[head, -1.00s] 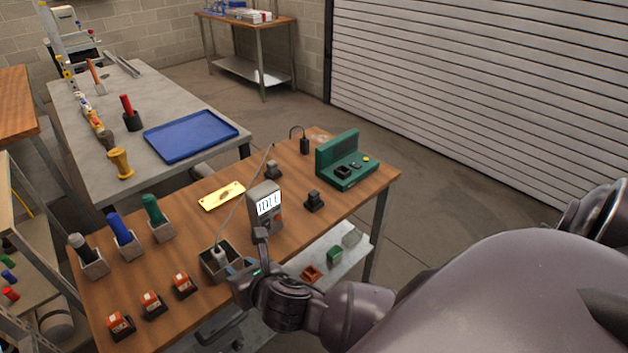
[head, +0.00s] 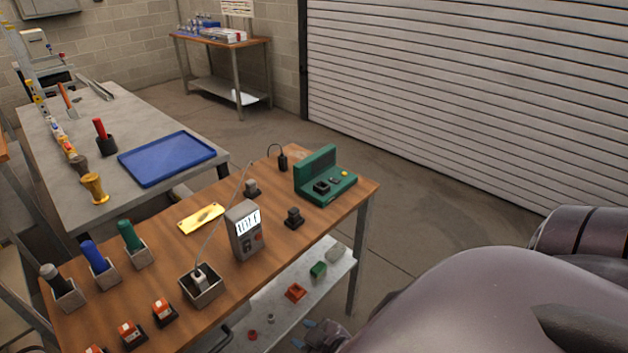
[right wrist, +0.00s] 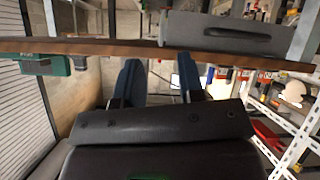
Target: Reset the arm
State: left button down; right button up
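My right gripper (head: 304,333) shows low in the head view, beside and below the front edge of the wooden workbench (head: 215,240). Only its blue fingertips and part of the hand show past my arm. In the right wrist view its two blue fingers (right wrist: 158,75) stand apart with nothing between them, below the bench edge (right wrist: 120,46). My left gripper is in neither view. The grey meter (head: 247,232) stands on the bench, its cable leading to a probe in a small grey box (head: 203,288).
The bench also holds a green device (head: 325,178), a yellow plate (head: 201,218), several coloured-handled items in holders and several red-and-black blocks. A lower shelf (head: 270,325) carries small parts. Open floor (head: 430,215) lies between the bench and the roller door (head: 460,90).

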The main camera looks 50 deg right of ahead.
jog(key=shift+s+d+f+m, duration=0.15)
jog(key=shift+s+d+m, duration=0.15)
jog(key=shift+m, duration=0.3)
jog(key=shift+s+d+f+m, duration=0.1)
jog(key=shift+s+d+m, duration=0.1)
jog(key=shift+s+m, duration=0.3)
